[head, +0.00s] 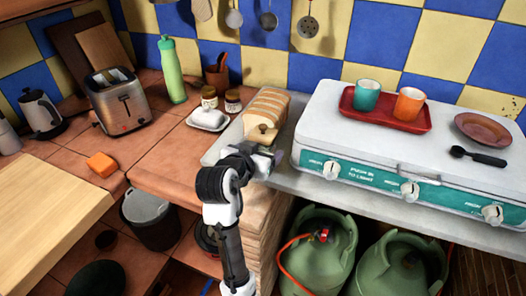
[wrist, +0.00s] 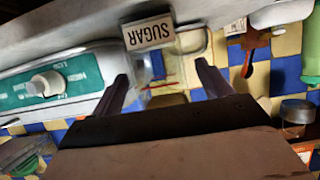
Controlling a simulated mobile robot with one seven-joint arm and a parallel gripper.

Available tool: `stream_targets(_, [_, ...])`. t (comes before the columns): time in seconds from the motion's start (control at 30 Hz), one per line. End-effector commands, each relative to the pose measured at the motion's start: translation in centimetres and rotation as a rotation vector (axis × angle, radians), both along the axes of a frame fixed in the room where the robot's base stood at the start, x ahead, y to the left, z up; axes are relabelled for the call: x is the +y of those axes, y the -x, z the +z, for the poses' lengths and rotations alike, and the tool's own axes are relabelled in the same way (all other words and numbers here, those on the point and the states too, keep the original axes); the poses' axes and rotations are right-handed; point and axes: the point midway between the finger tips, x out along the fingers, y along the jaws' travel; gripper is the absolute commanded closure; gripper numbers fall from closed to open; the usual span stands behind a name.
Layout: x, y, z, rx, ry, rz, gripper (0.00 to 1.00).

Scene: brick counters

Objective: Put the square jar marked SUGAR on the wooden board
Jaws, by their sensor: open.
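The square glass jar marked SUGAR (wrist: 164,70) stands upside down in the wrist view, its label facing me. In the head view its wooden lid (head: 262,133) shows in front of the bread, and its body is mostly hidden by my gripper (head: 264,158). My gripper (wrist: 164,88) is open, with one finger on each side of the jar in the wrist view; I cannot tell whether they touch it. A flat light wooden surface (head: 45,225) at the lower left may be the wooden board. Wooden boards (head: 103,48) also lean against the back wall.
The white stove (head: 310,130) is right of my gripper, with a red tray (head: 385,120) and two cups. A sliced loaf (head: 268,103) lies behind the jar. A toaster (head: 117,101), green bottle (head: 171,70) and orange sponge (head: 101,164) are left. The light wooden surface is clear.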

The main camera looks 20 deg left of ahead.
Motion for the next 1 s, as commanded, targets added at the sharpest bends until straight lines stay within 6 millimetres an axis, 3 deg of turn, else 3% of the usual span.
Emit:
stream_targets(0.2, [-0.1, -2.2, -0.9, 0.000, 0.000, 0.001, 0.22])
stream_targets(0.43, [-0.1, -2.3, -1.0, -0.001, -0.001, 0.001, 0.22])
stream_targets(0.9, [-0.1, -2.3, -0.9, -0.003, -0.002, 0.001, 0.82])
stream_targets(1.0, [-0.1, -2.3, -0.9, -0.003, -0.002, 0.001, 0.85])
